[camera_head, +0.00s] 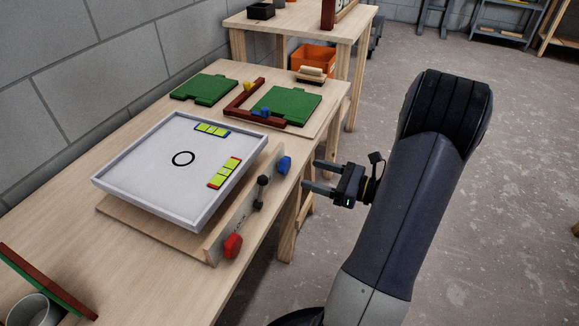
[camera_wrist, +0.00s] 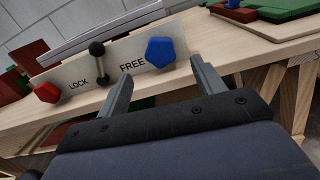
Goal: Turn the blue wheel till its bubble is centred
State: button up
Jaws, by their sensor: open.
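The blue wheel (camera_head: 284,164) sits at the right end of the front panel of a pale tilting table (camera_head: 120,184). It shows as a faceted knob in the wrist view (camera_wrist: 160,53). My gripper (camera_head: 312,177) is open and empty, in front of the panel and just right of the wheel. In the wrist view the fingers (camera_wrist: 161,72) stand either side of and below the wheel, apart from it. A blue-edged yellow-green vial (camera_head: 212,129) lies at the table's far edge, a red-edged one (camera_head: 224,173) at its right edge. Their bubbles are too small to place.
A red wheel (camera_head: 233,246) is at the panel's near end. A black lever (camera_wrist: 99,62) stands between the words LOCK and FREE. Green boards (camera_head: 286,103) and a dark red batten (camera_head: 240,103) lie behind. Open floor lies right of the bench.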

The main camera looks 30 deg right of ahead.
aim_at(288, 165)
jog(key=b+x, duration=0.1)
jog(key=x, duration=0.6)
jog(key=shift+w+a, duration=0.15)
jog(key=shift+w, duration=0.05)
jog(key=shift+c, duration=0.4)
jog(key=c, duration=0.9)
jog(key=shift+r, duration=0.1)
